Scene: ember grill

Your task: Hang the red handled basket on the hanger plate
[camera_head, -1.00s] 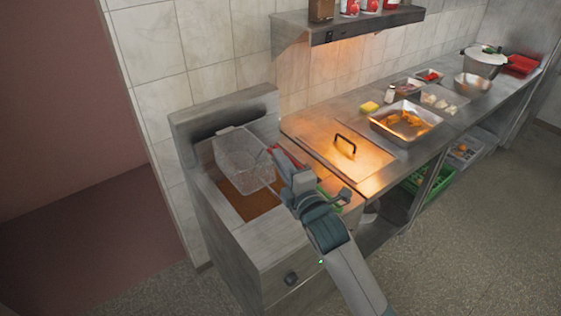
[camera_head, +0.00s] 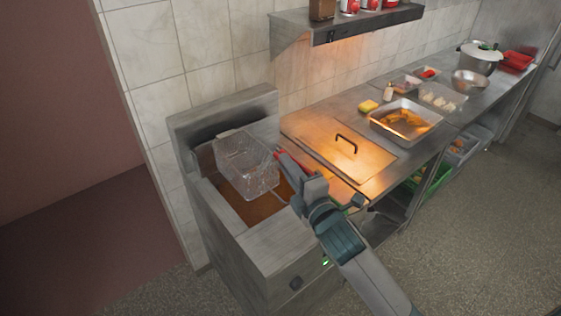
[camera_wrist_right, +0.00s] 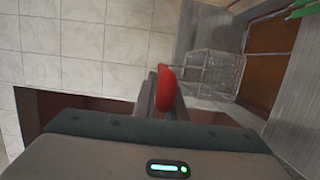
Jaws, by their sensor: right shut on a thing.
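The wire mesh basket (camera_head: 247,162) hangs in the air over the fryer's oil well (camera_head: 230,203), close in front of the fryer's raised back panel (camera_head: 222,109). Its red handle (camera_head: 288,162) points towards my right gripper (camera_head: 298,176), which is shut on it. The right wrist view shows the red handle (camera_wrist_right: 166,88) between the fingers, with the mesh basket (camera_wrist_right: 212,68) beyond. The back panel has a dark recess at the top; I cannot clearly tell the hanger plate apart from it. My left gripper is not in view.
A steel counter with a black-handled lid (camera_head: 346,143) adjoins the fryer on the right. A shelf (camera_head: 350,30) juts from the tiled wall above.

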